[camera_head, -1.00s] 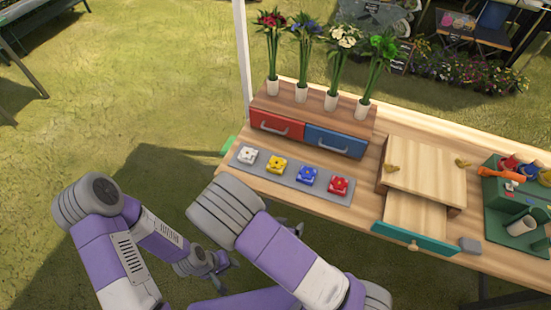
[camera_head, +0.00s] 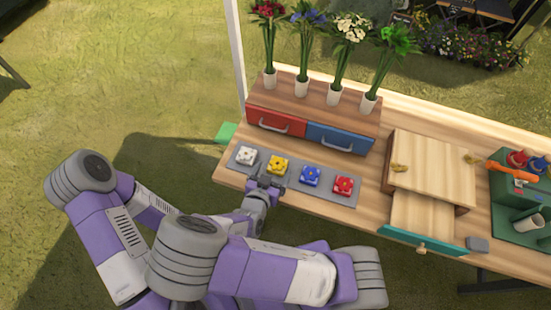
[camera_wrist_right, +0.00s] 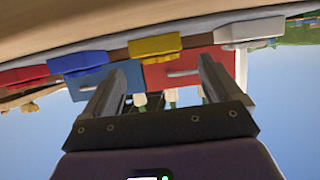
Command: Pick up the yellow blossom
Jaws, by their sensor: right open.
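The yellow blossom (camera_head: 278,164) lies on a grey strip (camera_head: 345,201) on the table, between the white blossom (camera_head: 246,156) and the blue blossom (camera_head: 311,175). My right gripper (camera_head: 263,182) is just in front of it at the table's near edge, open and empty. In the right wrist view, which is upside down, the yellow blossom (camera_wrist_right: 155,47) shows beyond and between the two open fingers (camera_wrist_right: 165,70), apart from them. My left gripper is not in view.
The red blossom (camera_head: 344,186) lies at the strip's right end. Behind stands a box with a red drawer (camera_head: 275,124) and a blue drawer (camera_head: 338,139), with several vases on top. A wooden box with an open drawer (camera_head: 421,213) stands right.

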